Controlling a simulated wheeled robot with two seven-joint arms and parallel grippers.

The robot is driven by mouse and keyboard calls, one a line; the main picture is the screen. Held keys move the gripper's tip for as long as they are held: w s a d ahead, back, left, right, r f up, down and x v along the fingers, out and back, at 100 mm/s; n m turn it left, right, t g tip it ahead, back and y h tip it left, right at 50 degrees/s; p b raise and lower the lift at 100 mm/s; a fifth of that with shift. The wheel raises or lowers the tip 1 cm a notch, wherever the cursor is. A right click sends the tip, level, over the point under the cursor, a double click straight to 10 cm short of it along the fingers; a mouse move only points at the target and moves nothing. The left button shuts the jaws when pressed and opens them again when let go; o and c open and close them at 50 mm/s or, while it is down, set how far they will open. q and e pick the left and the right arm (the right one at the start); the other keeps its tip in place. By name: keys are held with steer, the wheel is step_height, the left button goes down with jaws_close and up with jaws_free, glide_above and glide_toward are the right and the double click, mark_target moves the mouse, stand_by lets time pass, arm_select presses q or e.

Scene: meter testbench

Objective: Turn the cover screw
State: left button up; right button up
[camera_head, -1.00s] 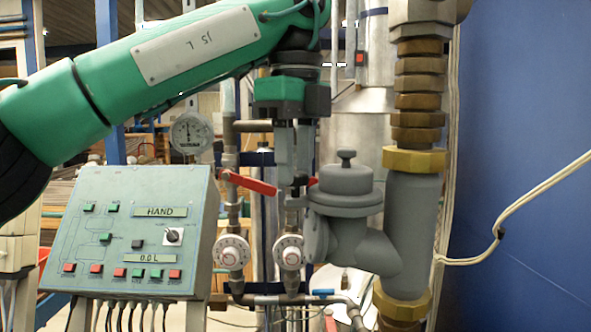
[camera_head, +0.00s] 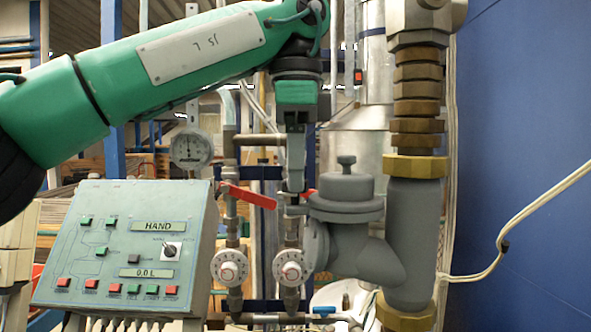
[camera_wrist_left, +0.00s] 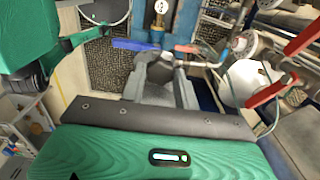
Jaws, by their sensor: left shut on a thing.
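The grey meter (camera_head: 346,208) stands at the right of the head view, with a round cover and a small knob (camera_head: 346,163) on top. My left gripper (camera_head: 296,192) points down just left of the cover. In the head view its fingers overlap. The wrist view shows both fingers (camera_wrist_left: 164,72) close together around a small grey part, which looks like the cover screw (camera_wrist_left: 168,57). The fingers hide most of this part, so its angle cannot be told. My right gripper is in no view.
A red valve handle (camera_head: 250,196) lies left of the gripper, above two white dials (camera_head: 229,267). A thick pipe with a brass collar (camera_head: 415,166) rises on the right. A control panel (camera_head: 120,250) stands at lower left. A blue wall (camera_head: 525,180) is at far right.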

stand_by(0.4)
arm_select(q)
steer(key=o, duration=1)
steer(key=shift+r+p, duration=4.15)
steer(key=shift+r, duration=2.8)
